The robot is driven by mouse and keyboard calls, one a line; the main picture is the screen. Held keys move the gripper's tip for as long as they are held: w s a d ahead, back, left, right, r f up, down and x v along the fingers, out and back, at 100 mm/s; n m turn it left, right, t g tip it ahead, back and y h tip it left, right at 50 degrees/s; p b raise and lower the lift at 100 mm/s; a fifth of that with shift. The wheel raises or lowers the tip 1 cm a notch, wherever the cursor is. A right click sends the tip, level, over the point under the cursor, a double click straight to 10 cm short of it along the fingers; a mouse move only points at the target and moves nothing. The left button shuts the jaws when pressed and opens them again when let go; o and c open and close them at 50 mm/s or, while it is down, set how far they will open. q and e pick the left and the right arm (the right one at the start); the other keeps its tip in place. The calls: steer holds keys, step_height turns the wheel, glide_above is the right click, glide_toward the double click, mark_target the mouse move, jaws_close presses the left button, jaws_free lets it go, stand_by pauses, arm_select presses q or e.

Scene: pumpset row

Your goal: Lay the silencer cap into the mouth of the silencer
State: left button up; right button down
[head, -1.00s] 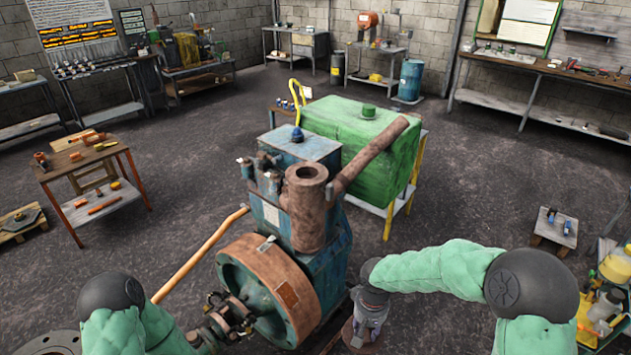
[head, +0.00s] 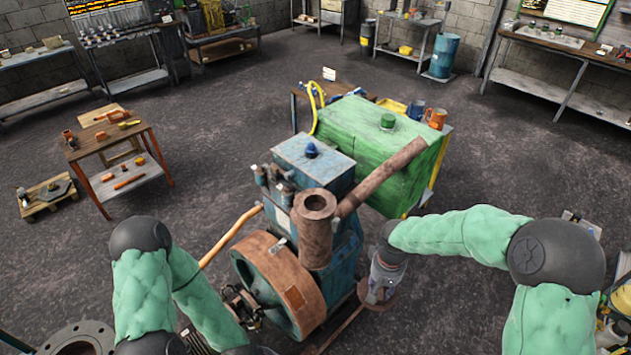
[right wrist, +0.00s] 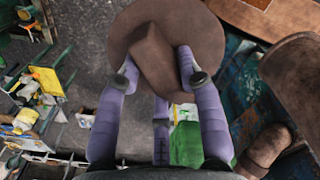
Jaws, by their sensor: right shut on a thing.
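The silencer is an upright rust-brown cylinder (head: 317,240) on the blue engine, with its round mouth (head: 314,203) open at the top. The silencer cap is a flat brown disc (head: 377,303), low and to the right of the silencer, apart from it. My right gripper (head: 382,283) is shut on the cap. In the right wrist view, the fingers (right wrist: 157,68) pinch the block-shaped grip on the brown cap (right wrist: 205,30). My left arm shows at the left, but its gripper is out of view.
A rusty flywheel (head: 275,283) stands at the engine's front left. A slanted brown pipe (head: 382,177) runs beside the silencer over a green tank (head: 345,130). A small orange-legged table (head: 110,152) stands at the left. Open floor lies around the engine.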

step_height(320, 180, up, 24)
steer(key=p, duration=2.3)
steer(key=shift+r, duration=0.25)
steer(key=shift+a, duration=0.1)
steer(key=w+a+r+m+b, duration=0.2)
steer(key=w+a+m+b, duration=0.4)
steer(key=w+a+m, duration=1.1)
steer(key=shift+w+a+m, duration=0.4)
steer(key=shift+a+m, duration=0.3)
steer(key=shift+m, duration=3.6)
